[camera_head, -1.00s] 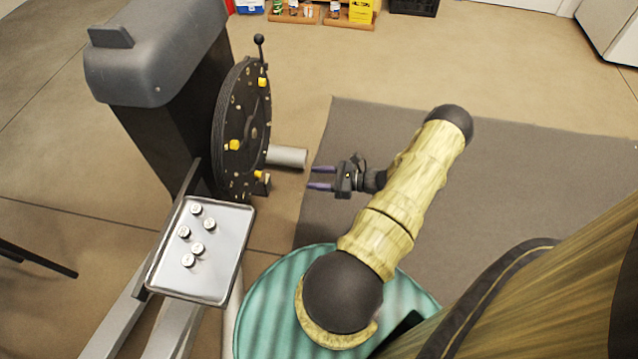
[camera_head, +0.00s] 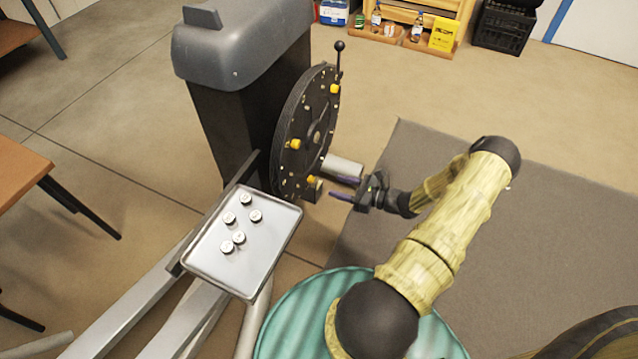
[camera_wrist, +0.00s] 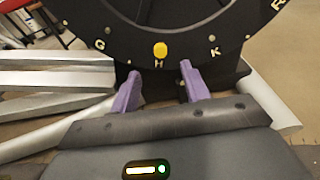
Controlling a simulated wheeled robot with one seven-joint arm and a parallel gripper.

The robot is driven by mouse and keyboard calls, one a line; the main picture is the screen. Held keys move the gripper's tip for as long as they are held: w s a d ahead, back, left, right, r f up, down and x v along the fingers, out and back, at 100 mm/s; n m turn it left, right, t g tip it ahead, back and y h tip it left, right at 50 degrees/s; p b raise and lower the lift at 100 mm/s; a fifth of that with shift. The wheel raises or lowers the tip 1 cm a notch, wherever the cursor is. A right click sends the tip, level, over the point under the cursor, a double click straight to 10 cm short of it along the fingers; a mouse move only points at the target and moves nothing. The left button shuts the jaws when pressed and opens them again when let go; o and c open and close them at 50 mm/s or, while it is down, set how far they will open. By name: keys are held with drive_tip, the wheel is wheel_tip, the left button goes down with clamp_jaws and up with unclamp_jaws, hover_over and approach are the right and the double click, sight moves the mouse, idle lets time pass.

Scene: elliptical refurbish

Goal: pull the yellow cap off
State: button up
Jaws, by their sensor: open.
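A black upright disc (camera_head: 300,163) carries three yellow caps on its face and rim: an upper one (camera_head: 335,89), a middle one (camera_head: 295,144) and a lower one (camera_head: 312,181). My gripper (camera_head: 333,187) is open and empty, its purple fingers pointing at the lower part of the disc, just right of the lower cap. In the wrist view one yellow cap (camera_wrist: 161,49) sits above a letter H on the disc. It lies ahead of my gripper (camera_wrist: 160,78), roughly centred between the two fingers, which appear short of it.
A metal tray (camera_head: 207,262) with several small round pieces stands left of the disc, on grey rails. A black lever (camera_head: 339,62) rises from the disc's top. A grey cylinder (camera_head: 345,167) juts out beside my gripper. A teal round surface (camera_head: 300,318) lies below my arm.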

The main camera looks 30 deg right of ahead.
sight(311, 179)
drive_tip(key=b+x, duration=0.2)
drive_tip(key=x, duration=0.6)
drive_tip(key=shift+b, duration=0.4)
clamp_jaws()
idle(1.6)
